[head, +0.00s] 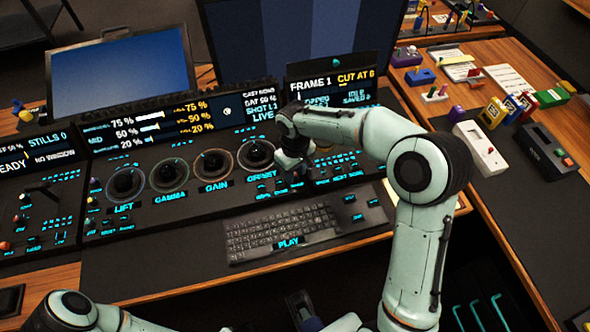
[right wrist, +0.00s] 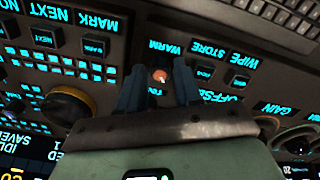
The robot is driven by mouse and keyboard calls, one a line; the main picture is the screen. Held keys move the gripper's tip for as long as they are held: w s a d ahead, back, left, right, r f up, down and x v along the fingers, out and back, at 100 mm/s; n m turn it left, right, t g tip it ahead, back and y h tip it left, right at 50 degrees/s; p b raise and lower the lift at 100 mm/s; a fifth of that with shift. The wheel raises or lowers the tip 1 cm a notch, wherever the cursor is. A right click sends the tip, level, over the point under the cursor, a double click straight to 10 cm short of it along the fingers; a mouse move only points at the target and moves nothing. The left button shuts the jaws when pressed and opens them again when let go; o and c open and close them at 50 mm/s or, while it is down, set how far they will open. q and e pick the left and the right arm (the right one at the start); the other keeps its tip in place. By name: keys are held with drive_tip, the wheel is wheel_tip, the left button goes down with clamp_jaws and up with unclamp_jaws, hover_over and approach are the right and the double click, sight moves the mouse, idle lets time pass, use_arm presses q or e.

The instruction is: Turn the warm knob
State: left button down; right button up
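The warm knob (right wrist: 160,76) is a small orange-red knob beside the WARM label in the right wrist view. My right gripper (right wrist: 157,84) is open, with one dark finger on each side of the knob; I cannot tell whether either finger touches it. In the head view my right gripper (head: 293,165) is low over the panel, right of the large trackball rings, and hides the knob. A dark part at the bottom edge of the head view looks like my left gripper (head: 302,312), away from the panel; its fingers are unclear.
A larger dark knob with a yellowish rim (right wrist: 70,106) stands near the gripper in the right wrist view. Trackballs (head: 257,154) line the panel to the left. A keyboard (head: 280,232) lies in front. Small boxes and devices (head: 480,147) stand on the right-hand desk.

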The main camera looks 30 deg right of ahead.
sight(295, 174)
wheel_tip(295, 174, up, 13)
drive_tip(key=p, duration=0.2)
drive_tip(key=shift+r, duration=0.1)
idle(0.5)
